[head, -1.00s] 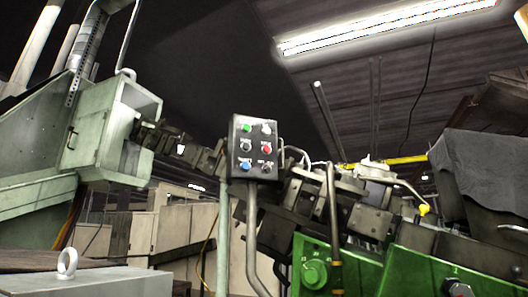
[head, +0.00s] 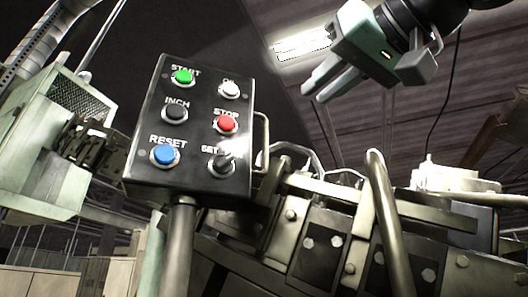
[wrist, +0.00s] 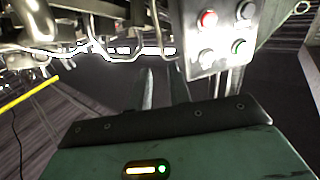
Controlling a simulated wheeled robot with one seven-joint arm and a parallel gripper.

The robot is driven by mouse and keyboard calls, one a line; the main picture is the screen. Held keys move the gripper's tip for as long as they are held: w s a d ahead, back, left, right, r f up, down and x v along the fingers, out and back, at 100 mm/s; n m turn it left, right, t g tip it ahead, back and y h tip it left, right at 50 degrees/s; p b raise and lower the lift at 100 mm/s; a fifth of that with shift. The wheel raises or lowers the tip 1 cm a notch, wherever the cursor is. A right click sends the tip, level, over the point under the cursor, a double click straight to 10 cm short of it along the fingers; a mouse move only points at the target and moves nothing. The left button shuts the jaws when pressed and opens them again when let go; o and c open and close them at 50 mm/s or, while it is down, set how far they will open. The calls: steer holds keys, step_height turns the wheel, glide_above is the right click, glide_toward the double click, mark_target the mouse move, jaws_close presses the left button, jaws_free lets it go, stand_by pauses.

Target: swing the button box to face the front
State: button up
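The button box (head: 191,143) is a black panel with START, INCH, RESET, STOP and other buttons, tilted on a grey post (head: 178,250). Its button face shows toward my head camera. A thin bar handle (head: 264,140) is on its right side. My gripper (head: 312,92) is up and to the right of the box, apart from it and empty. In the wrist view the box (wrist: 216,42) appears at the upper right, and my two fingers (wrist: 163,87) stand apart with a gap between them.
Metal machine blocks and bolts (head: 330,240) lie right of and below the box. A bent pipe (head: 388,215) rises in front of them. A pale green machine housing (head: 50,150) stands at left. The space between my gripper and the handle looks clear.

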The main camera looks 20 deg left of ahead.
mark_target(267, 134)
steer(key=p+x, duration=0.6)
steer(key=x, duration=1.1)
steer(key=shift+p, duration=0.4)
jaws_close()
